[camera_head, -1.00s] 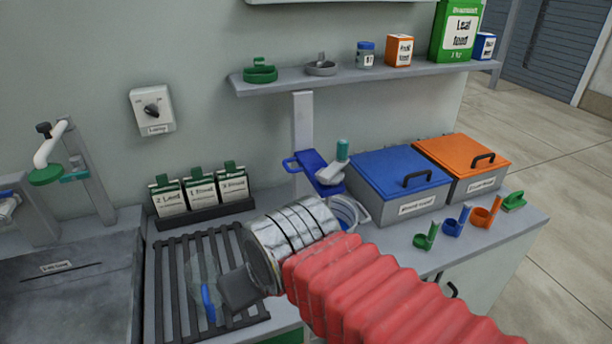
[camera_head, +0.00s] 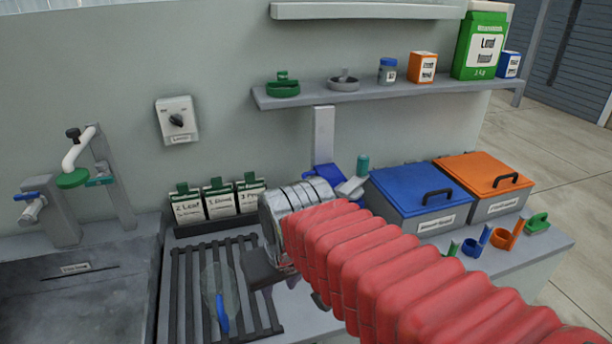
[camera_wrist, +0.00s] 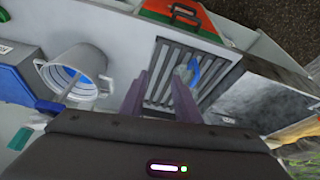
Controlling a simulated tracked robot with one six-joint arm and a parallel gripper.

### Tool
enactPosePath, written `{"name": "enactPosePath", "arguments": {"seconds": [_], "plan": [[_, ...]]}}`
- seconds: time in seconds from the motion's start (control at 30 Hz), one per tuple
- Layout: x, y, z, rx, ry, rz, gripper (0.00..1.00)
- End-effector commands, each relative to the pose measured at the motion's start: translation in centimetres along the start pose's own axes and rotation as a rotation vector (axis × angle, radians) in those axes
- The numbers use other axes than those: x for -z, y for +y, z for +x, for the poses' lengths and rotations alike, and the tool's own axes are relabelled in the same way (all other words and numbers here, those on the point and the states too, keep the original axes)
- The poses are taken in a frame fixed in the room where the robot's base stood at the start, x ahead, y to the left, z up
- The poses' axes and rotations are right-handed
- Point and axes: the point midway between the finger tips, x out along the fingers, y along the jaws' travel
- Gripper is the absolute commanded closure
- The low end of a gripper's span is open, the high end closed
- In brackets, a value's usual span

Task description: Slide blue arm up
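The blue arm (camera_head: 325,176) is on the upright grey post (camera_head: 323,138) at the back wall. Only part of it shows in the head view; my silver wrist hides the rest. A grey holder with a green-capped piece (camera_head: 361,168) is at its right. My gripper (camera_wrist: 160,98) has its two fingers apart with nothing between them in the wrist view. In the head view the gripper body is over the right part of the slatted rack, below and left of the blue arm and not touching it. The fingertips are hidden there.
A blue-lidded bin (camera_head: 405,184) and an orange-lidded bin (camera_head: 486,172) stand right of the post. A shelf (camera_head: 430,88) runs above. Seed packets (camera_head: 220,202) stand left of my wrist. A white jug (camera_wrist: 75,72) shows in the wrist view. A clear scoop (camera_head: 217,285) lies on the rack.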

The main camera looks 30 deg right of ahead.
Motion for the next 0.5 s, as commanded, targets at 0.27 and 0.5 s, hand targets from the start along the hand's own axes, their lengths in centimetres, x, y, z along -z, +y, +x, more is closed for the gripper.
{"name": "enactPosePath", "arguments": {"seconds": [0.27, 0.5], "plan": [[5.9, 3.0, 0.7, -0.042, -0.038, 0.045, 0.70], [11.4, 6.2, 1.3, -0.078, -0.056, 0.072, 0.70]]}}
